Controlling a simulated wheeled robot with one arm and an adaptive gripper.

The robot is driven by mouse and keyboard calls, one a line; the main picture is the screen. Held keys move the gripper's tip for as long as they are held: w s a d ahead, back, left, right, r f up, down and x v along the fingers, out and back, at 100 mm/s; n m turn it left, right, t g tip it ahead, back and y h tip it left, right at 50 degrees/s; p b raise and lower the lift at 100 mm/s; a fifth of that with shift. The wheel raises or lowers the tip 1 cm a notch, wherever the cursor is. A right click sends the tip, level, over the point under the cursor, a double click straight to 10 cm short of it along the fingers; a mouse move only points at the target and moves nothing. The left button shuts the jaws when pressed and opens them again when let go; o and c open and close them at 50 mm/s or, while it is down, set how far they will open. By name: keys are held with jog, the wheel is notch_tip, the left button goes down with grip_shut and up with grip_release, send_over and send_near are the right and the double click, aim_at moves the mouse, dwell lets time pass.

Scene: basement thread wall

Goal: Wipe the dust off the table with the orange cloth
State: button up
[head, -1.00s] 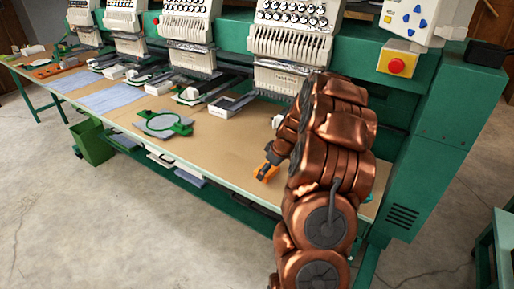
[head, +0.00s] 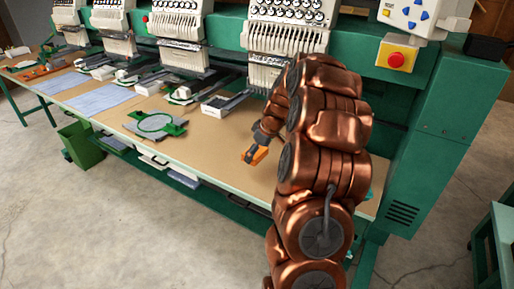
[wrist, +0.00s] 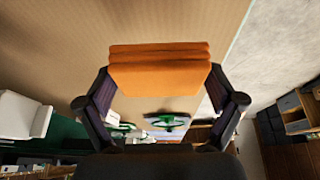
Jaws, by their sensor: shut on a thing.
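The orange cloth (wrist: 160,72) is folded in layers and held between the two fingers of my gripper (wrist: 160,90) in the wrist view. In the head view the cloth (head: 254,155) shows at the end of my gripper (head: 262,143), low over the front right part of the tan table (head: 215,150). I cannot tell whether the cloth touches the tabletop. My arm hides part of the table's right end. No dust can be made out on the visible surface.
Embroidery machine heads (head: 288,35) line the back of the table. A green hoop (head: 157,123) lies left of my gripper, with a grey and white box (head: 222,104) behind. Blue-grey cloths (head: 98,96) lie farther left. A green bin (head: 80,145) stands on the floor.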

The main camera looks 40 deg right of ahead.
jog(key=shift+r, duration=1)
jog(key=shift+a, duration=0.1)
